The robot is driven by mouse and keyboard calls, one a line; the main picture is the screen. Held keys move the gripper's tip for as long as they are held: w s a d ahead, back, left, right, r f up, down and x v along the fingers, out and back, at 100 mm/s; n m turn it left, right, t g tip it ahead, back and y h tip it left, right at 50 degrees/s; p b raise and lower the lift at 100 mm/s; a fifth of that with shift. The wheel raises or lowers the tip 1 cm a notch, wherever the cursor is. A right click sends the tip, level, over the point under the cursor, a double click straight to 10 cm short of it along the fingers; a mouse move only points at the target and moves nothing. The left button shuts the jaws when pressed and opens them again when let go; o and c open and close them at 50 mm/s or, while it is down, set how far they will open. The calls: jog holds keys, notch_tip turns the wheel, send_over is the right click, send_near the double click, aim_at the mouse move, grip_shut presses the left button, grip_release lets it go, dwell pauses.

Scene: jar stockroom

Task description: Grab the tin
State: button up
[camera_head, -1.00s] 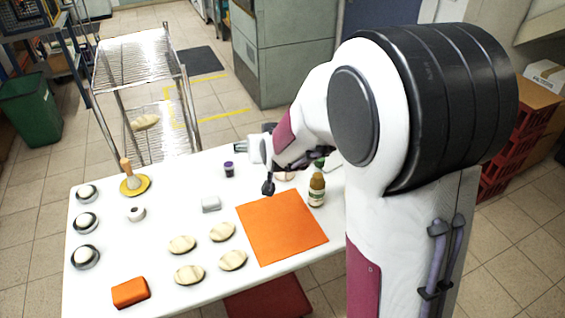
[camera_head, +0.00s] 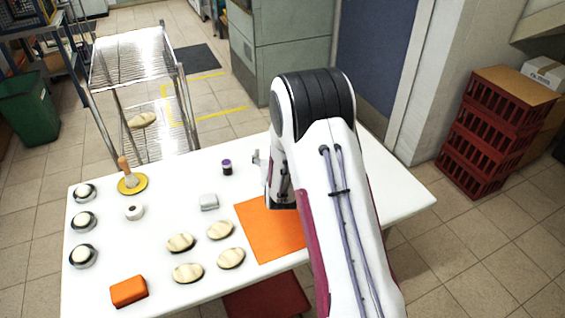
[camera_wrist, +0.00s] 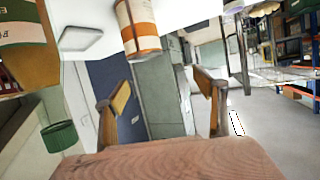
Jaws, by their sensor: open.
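In the wrist view, tilted so that the white table is at the top, a cylinder with an orange and cream label (camera_wrist: 139,27) looks like the tin. It stands on the table. My gripper (camera_wrist: 163,100) is open, with its two fingers apart and nothing between them. The cylinder is beyond the fingers and appears above the gap, apart from them. In the head view my arm hides most of the gripper, and I cannot make out the tin there.
A bottle (camera_wrist: 28,60) with a green cap (camera_wrist: 60,135) and a flat grey-white block (camera_wrist: 78,42) are near the cylinder. An orange mat (camera_head: 262,235), a dark purple-lidded jar (camera_head: 227,168) and a grey block (camera_head: 209,202) lie left of my arm. The table's right end is clear.

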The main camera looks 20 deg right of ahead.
jog(key=shift+h, duration=0.7)
jog(key=f, duration=0.1)
jog(key=d+f, duration=0.1)
jog(key=f, duration=0.1)
jog(key=d+f, duration=0.1)
jog(key=shift+f, duration=0.15)
jog(key=shift+d, duration=0.1)
jog(key=shift+x, duration=1.3)
jog(key=shift+w, duration=0.15)
jog(key=shift+x, duration=2.45)
jog(key=c, duration=1.6)
